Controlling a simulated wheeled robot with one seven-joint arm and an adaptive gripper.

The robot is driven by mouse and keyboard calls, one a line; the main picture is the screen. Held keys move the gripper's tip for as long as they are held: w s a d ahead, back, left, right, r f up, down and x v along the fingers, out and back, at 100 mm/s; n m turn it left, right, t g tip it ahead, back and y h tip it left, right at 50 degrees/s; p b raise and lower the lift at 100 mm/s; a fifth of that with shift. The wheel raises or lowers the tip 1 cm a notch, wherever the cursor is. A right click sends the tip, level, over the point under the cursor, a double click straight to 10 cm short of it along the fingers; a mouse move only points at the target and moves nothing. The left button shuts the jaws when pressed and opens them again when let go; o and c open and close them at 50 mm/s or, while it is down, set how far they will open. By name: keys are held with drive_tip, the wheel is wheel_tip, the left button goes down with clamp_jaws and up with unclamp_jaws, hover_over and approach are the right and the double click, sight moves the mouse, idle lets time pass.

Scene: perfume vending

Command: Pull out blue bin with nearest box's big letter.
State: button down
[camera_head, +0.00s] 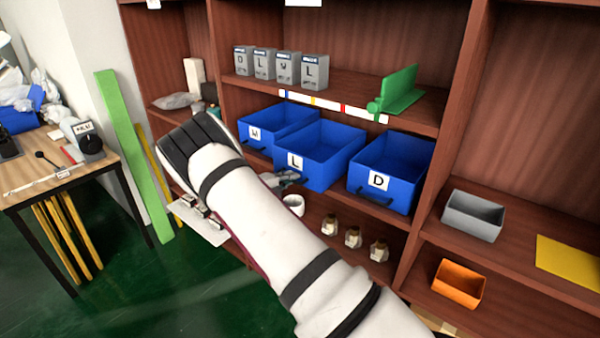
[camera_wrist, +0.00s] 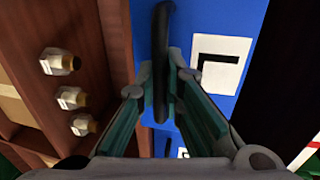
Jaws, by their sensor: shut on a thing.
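Three blue bins stand in a row on the middle shelf: the W bin (camera_head: 285,121), the L bin (camera_head: 331,157) and the D bin (camera_head: 398,166). The L bin's front sits a little further out than its neighbours. Several grey boxes stand on the shelf above, marked D, L, W and L; the nearest grey box (camera_head: 315,72) shows a big L. My gripper (camera_head: 290,177) is at the front of the L bin. In the wrist view, my gripper (camera_wrist: 165,85) has its fingers shut on both sides of the dark handle (camera_wrist: 163,45), beside the L label (camera_wrist: 220,65).
A green object (camera_head: 398,92) lies on the upper shelf. A grey bin (camera_head: 473,215) and an orange bin (camera_head: 459,284) are at right. A table (camera_head: 75,178) stands at left.

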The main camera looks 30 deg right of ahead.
drive_tip(key=f+v, duration=0.2)
drive_tip(key=v, duration=1)
drive_tip(key=shift+s+a+f, duration=0.15)
drive_tip(key=shift+a+f, duration=0.15)
drive_tip(key=shift+a, duration=0.3)
drive_tip(key=c, duration=2)
unclamp_jaws()
drive_tip(key=shift+o, duration=0.2)
drive_tip(key=v, duration=1.2)
